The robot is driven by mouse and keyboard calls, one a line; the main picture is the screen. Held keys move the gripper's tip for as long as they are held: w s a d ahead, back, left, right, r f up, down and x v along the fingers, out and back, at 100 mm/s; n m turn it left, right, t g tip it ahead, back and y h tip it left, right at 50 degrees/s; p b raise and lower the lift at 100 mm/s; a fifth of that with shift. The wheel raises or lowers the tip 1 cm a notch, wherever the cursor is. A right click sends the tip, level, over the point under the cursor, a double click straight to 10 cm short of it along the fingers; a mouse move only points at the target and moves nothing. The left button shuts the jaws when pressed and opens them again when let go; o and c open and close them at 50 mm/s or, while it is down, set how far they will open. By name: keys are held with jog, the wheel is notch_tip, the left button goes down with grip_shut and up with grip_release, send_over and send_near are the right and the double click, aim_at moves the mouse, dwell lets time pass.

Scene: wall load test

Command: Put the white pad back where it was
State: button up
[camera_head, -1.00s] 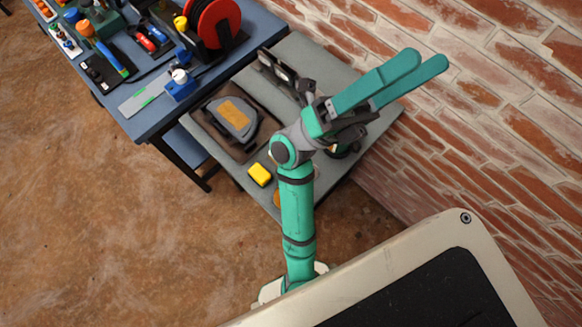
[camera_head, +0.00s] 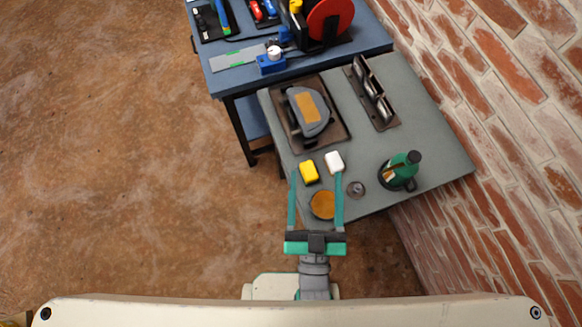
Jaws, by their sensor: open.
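The white pad (camera_head: 334,161) lies on the grey table (camera_head: 420,122), just right of a yellow pad (camera_head: 309,171) and below the dark tray. My gripper (camera_head: 316,174) is at the table's near edge, its two long green fingers spread wide and pointing toward the pads. The yellow pad is between the finger lines, a little past the tips. The white pad is just beyond the right fingertip; I cannot tell whether they touch. Nothing is held. A round tan disc (camera_head: 322,205) shows between the fingers.
A dark tray (camera_head: 338,133) holds a grey tool with a tan patch (camera_head: 308,107). A black rack (camera_head: 371,92) stands near the brick wall. A green bottle (camera_head: 403,168) and a small grey disc (camera_head: 356,189) are at the right. A blue workbench (camera_head: 368,38) with tools adjoins behind.

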jog(key=s+a+f+g, duration=0.5)
jog(key=s+f, duration=0.4)
jog(key=f, duration=0.1)
jog(key=shift+s+a+y, duration=0.25)
jog(key=shift+y, duration=0.15)
dwell(0.5)
